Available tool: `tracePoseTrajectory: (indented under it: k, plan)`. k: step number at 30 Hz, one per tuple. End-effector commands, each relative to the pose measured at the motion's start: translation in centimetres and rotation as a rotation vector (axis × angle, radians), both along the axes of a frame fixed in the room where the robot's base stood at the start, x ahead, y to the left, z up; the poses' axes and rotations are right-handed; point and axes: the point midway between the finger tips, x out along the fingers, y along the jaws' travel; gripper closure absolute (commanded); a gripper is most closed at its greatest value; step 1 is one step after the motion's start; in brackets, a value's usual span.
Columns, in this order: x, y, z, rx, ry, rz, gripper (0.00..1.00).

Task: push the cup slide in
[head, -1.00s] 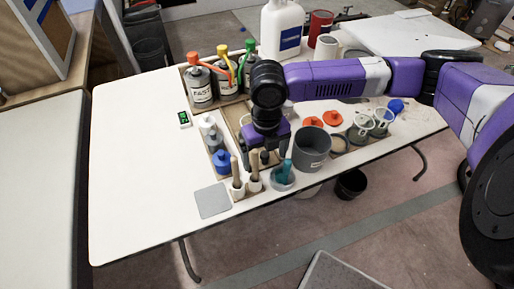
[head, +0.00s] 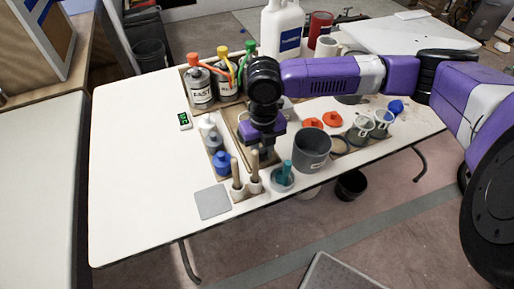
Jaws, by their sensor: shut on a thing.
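My gripper (head: 260,155) points down at the table over a wooden tray-like fixture (head: 243,135), between the row of small bottles and the grey cup. It is shut on a small dark part at the fixture, which I take to be the cup slide. My own wrist and fingers hide most of it, so how far in it sits cannot be told. The grey cup (head: 312,150) stands upright just right of my gripper, apart from it.
Two wooden-handled tools (head: 246,183) and a small pot with a teal tool (head: 282,178) stand close in front. Bottles with coloured tops (head: 200,88) and a white jug (head: 283,35) stand behind. Orange lids (head: 322,120) lie right.

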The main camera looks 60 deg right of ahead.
Motion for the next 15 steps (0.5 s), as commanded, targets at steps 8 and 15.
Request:
tracePoseTrajectory:
  k: [8, 15]
  plan:
    - [1.3, -0.9, 0.0, -0.001, 0.001, -0.001, 0.97]
    - [2.4, -1.6, 0.0, -0.002, 0.001, -0.001, 0.97]
